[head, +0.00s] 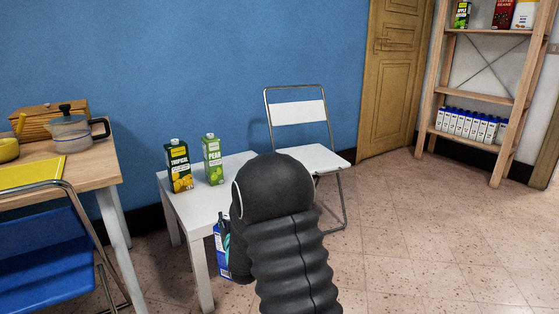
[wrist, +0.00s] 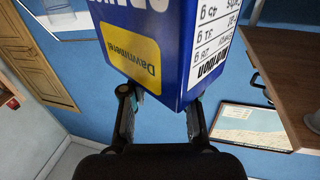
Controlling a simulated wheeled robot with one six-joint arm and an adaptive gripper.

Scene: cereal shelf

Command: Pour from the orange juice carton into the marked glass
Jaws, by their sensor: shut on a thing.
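My gripper (head: 227,236) is shut on a blue carton (head: 222,262), mostly hidden by my arm in the head view. In the wrist view, the blue carton (wrist: 170,45) sits between the fingers of my gripper (wrist: 162,118) and shows a yellow label and a white printed table. I cannot read it as orange juice. In the head view it shows low beside the white table. A dark tropical carton (head: 179,166) and a green pear carton (head: 212,160) stand upright on the white table. I see no orange juice carton that I can identify and no marked glass.
The white table (head: 190,208) is partly hidden by my arm. A white folding chair (head: 310,158) stands behind it. At left are a wooden table (head: 92,165) with a moka pot (head: 72,130) and a blue chair (head: 50,250). A shelf (head: 480,92) stands at right; the floor before it is clear.

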